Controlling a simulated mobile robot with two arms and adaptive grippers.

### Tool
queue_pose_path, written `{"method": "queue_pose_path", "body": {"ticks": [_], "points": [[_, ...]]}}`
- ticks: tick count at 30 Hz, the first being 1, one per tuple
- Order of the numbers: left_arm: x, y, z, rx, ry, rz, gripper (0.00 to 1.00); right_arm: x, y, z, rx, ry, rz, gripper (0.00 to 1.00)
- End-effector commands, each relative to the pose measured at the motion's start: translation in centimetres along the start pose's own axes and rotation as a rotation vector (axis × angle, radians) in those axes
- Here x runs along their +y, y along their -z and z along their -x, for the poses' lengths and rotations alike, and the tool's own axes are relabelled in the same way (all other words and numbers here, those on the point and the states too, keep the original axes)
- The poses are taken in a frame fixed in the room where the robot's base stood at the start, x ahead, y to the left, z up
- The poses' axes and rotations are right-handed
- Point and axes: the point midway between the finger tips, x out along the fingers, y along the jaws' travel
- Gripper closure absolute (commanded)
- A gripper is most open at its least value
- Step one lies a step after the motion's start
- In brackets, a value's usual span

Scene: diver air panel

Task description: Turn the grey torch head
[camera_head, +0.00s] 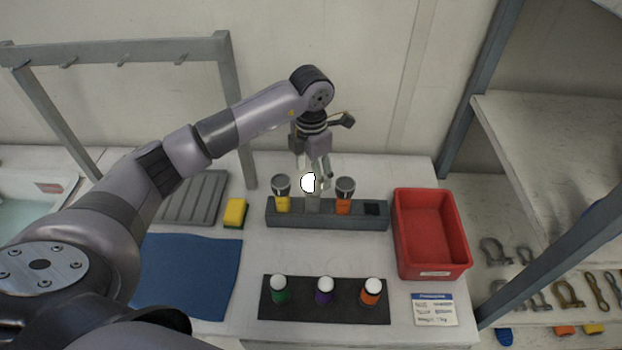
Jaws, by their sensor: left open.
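A grey rack (285,221) on the white table holds a row of upright torches. The yellow torch (282,203) and the orange torch (344,208) have dark heads. Between them stands the grey torch (312,205), with a bright white disc (308,182) at its head. My left gripper (318,174) points down at the grey torch head and is open, its fingers close around or beside it. I cannot tell whether they touch it, as the gripper partly hides the head. My right gripper is out of view.
The rack's right slot (372,208) looks empty. A red bin (401,240) stands to the right. A black tray (303,314) with green, purple and orange white-topped items lies in front. A blue mat (195,270), sponge (235,213) and label card (434,309) lie around.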

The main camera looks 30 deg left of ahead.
Motion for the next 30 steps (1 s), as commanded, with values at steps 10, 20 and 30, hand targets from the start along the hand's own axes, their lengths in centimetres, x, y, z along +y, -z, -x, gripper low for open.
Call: {"method": "queue_pose_path", "body": {"ticks": [10, 20, 30], "points": [[-0.1, 0.0, -4.1, 0.001, 0.002, 0.0, 0.4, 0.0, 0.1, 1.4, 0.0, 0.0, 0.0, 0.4], [0.0, 0.0, -4.4, -0.001, 0.0, -0.001, 0.42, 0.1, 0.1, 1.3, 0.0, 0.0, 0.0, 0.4], [0.0, 0.0, -4.3, -0.001, 0.0, 0.0, 0.64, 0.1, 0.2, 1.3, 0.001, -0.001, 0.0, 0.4]]}}
